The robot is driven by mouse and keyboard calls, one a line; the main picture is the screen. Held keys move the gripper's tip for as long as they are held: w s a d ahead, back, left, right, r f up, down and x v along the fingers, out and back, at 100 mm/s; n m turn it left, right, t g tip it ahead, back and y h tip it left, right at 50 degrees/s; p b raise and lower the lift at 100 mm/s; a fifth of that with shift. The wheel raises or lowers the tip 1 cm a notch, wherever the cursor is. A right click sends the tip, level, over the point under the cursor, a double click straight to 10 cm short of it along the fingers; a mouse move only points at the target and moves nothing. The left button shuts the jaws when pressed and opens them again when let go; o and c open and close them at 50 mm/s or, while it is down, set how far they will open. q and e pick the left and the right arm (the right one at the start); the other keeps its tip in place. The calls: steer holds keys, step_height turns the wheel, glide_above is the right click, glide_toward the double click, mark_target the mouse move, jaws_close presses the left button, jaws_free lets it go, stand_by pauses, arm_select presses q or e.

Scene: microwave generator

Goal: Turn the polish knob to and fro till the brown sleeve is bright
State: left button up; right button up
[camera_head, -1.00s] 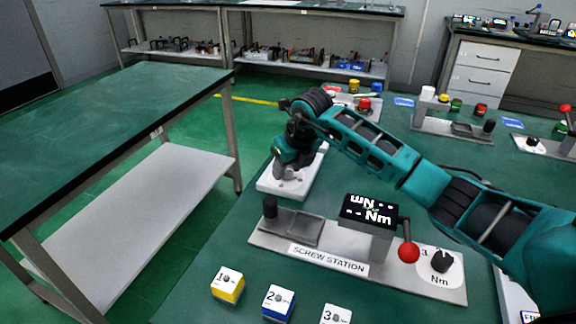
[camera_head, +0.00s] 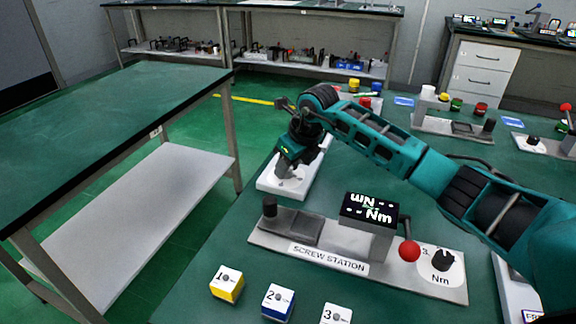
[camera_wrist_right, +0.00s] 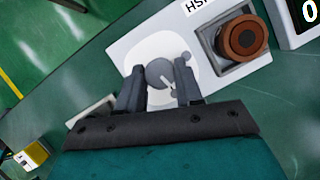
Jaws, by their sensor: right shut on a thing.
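The polish knob (camera_wrist_right: 160,75) is a grey round knob with a pale pointer on a white dial patch. In the right wrist view it sits between the two fingers of my right gripper (camera_wrist_right: 159,85), which is shut on it. The brown sleeve (camera_wrist_right: 242,37) stands upright in a grey square holder beside the dial; its top looks dull brown with a dark centre. In the head view my right gripper (camera_head: 287,172) comes down on the white station (camera_head: 269,185) and hides most of its top. My left gripper is not in view.
The screw station (camera_head: 386,282) with its red-ball lever (camera_head: 409,251) stands nearer on the green bench. Cubes in yellow (camera_head: 227,285) and blue (camera_head: 278,302) lie at the front. A display (camera_wrist_right: 306,12) is beside the sleeve's holder. The left table (camera_head: 100,120) is bare.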

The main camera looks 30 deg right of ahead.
steer(key=n+y, duration=0.1)
steer(key=n, duration=0.1)
steer(key=n+g+b, duration=0.1)
steer(key=n, duration=0.2)
steer(key=shift+w+d+n+y, duration=0.15)
steer(key=shift+n+y, duration=0.15)
steer(key=shift+y, duration=0.1)
steer(key=n+g+y+b, duration=0.1)
steer(key=n+g+b, duration=0.1)
steer(key=n, duration=0.2)
steer(key=shift+w+n, duration=0.1)
steer(key=shift+n, duration=0.2)
steer(key=o, duration=1)
steer(key=shift+o, duration=0.2)
steer(key=p+v, duration=0.1)
steer(key=v, duration=1.2)
